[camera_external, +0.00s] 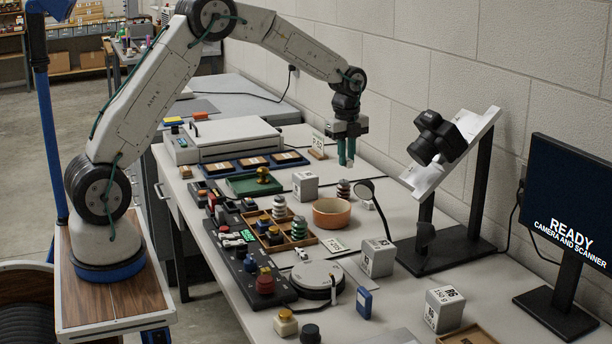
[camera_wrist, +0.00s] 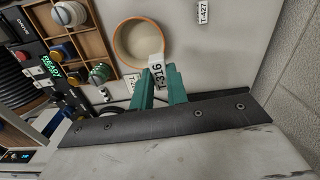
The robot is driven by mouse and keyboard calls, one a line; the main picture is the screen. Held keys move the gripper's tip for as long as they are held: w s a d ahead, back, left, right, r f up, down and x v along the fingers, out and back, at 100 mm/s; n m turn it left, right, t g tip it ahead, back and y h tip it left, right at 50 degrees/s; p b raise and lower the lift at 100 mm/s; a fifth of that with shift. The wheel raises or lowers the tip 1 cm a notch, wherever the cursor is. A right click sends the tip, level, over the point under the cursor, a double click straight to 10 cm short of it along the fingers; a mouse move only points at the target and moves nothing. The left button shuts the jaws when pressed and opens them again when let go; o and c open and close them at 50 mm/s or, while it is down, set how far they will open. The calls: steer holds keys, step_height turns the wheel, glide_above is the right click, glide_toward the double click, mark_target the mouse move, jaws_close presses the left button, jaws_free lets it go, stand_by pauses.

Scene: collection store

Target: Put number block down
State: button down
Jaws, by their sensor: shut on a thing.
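My gripper (camera_external: 346,150) has green fingers and points down above the far part of the worktable, near the wall. In the wrist view my gripper (camera_wrist: 162,85) is shut on a small white number block (camera_wrist: 157,72) whose face reads T-316. The fingers cover part of the block, and its underside is hidden. In the external view the block is hardly visible between the fingers. The gripper appears raised above the table; the exact gap cannot be told.
An orange-brown bowl (camera_external: 332,212) stands mid-table, beside a wooden divided tray (camera_external: 297,238) with knobs and coils. A T-427 tag (camera_wrist: 203,12) lies on bare tabletop. A black stand with a camera (camera_external: 437,138), grey cubes (camera_external: 377,257) and a monitor (camera_external: 570,215) occupy the right side.

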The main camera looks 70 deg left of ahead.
mark_target(332, 201)
steer(key=shift+m, duration=0.5)
steer(key=shift+s+f, duration=0.7)
steer(key=shift+f, duration=1.5)
steer(key=shift+s+f, duration=0.65)
steer(key=shift+f, duration=1.5)
steer(key=shift+s+f, duration=0.7)
steer(key=shift+f, duration=1.5)
steer(key=c, duration=1.3)
jaws_free()
step_height(332, 201, up, 7)
